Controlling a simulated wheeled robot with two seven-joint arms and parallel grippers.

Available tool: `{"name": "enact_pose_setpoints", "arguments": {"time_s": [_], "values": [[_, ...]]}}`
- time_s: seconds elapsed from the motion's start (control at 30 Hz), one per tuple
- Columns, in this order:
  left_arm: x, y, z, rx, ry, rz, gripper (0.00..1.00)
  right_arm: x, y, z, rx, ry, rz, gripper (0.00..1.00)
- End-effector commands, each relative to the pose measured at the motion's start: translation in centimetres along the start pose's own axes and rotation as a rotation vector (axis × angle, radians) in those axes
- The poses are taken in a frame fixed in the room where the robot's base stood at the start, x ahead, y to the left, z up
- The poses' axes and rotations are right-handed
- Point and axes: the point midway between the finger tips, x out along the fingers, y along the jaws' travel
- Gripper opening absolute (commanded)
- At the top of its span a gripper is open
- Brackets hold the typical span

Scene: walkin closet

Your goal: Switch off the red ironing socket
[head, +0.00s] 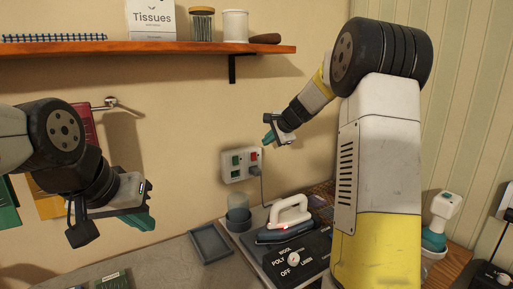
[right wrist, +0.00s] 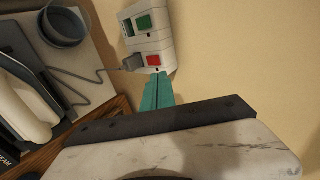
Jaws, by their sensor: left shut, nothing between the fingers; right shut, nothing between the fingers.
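A white socket panel (head: 233,178) is on the wall in the middle of the head view, with a red switch (head: 254,156) at its right end and a green switch (head: 236,160) to the left. In the right wrist view the red switch (right wrist: 153,61) is just beyond the teal fingertips; I cannot tell whether they touch. A grey plug (right wrist: 132,63) with a cable sits beside it. My right gripper (head: 267,138) is shut and empty, above and right of the panel. My left gripper (head: 147,221) is shut and empty at the left, away from the panel.
An iron (head: 290,215) with a glowing red light stands below the panel, by a control dial (head: 294,258). A grey cup (head: 238,216) and a shallow grey tray (head: 210,244) are left of it. A wooden shelf (head: 150,48) runs above.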

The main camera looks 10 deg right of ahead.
Motion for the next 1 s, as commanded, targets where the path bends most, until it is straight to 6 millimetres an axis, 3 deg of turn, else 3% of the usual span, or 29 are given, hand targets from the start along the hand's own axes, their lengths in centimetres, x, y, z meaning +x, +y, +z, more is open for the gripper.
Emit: {"name": "enact_pose_setpoints", "arguments": {"time_s": [0.1,0.3,0.77,0.87,1.0], "values": [[0.0,0.0,0.0,0.000,0.000,0.000,0.00,-2.2,-0.6,0.0,-0.001,0.000,-0.003,0.00],[0.0,0.0,0.0,0.000,0.000,0.000,0.00,-4.2,-1.0,0.0,0.002,0.000,0.000,0.00],[0.0,0.0,0.0,0.000,0.000,0.000,0.00,-4.9,-1.1,0.3,-0.009,-0.003,0.002,0.00],[0.0,0.0,0.0,0.000,-0.001,0.000,0.00,-6.7,-0.7,1.7,-0.067,-0.017,0.009,0.00],[0.0,0.0,0.0,0.000,-0.001,0.000,0.00,-11.9,1.6,6.0,-0.257,-0.058,0.042,0.00]]}}
